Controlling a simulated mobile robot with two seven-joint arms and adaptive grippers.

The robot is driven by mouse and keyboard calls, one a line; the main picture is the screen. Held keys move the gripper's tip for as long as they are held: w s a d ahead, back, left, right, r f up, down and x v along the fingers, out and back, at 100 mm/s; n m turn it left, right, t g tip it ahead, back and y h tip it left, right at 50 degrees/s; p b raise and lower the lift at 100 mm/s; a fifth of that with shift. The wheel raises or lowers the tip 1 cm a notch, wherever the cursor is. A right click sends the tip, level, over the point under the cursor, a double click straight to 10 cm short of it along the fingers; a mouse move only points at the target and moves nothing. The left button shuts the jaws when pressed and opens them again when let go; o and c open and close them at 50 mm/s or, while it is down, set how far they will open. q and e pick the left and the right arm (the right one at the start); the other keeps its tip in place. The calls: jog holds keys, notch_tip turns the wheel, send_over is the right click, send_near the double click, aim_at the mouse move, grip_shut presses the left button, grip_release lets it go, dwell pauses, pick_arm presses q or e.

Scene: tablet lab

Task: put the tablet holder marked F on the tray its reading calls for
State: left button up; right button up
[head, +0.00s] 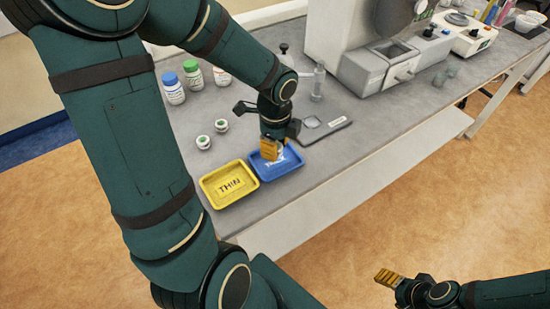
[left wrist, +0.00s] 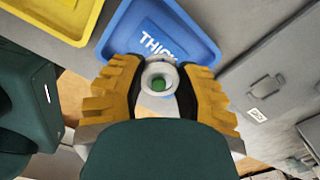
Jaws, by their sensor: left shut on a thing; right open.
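My left gripper (head: 271,151) is above the blue tray (head: 293,166), shut on a small white round tablet holder with a green centre. The holder (left wrist: 159,77) sits between the yellow fingers in the left wrist view; no letter on it can be read. The blue tray (left wrist: 205,48) reads THICK in that view. The yellow tray (head: 229,201), marked THIN, is beside it on the left. Two similar white-and-green holders, a near one (head: 203,142) and a far one (head: 221,125), stand behind the trays. My right gripper (head: 389,279) is open and empty, away from the bench.
Bottles with a blue cap (head: 173,89) and a green cap (head: 193,76) stand at the back left of the bench. A flat grey device (head: 327,132) lies right of the blue tray. A large grey machine (head: 375,68) stands farther right. The bench's front edge is close to the trays.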

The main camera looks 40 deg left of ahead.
aim_at(276, 162)
pick_arm(q)
jog(key=shift+f+b, duration=0.65)
jog(key=shift+f, duration=1.3)
jog(key=shift+s, duration=0.1)
jog(key=shift+f, duration=0.2)
jog(key=o, duration=0.9)
jog(key=shift+r, duration=0.1)
jog(key=shift+r, duration=0.3)
notch_tip(276, 162, up, 10)
jog(key=p, duration=0.3)
jog(key=shift+r, duration=0.15)
jog(key=shift+r+p, duration=0.35)
jog(key=shift+r, duration=0.35)
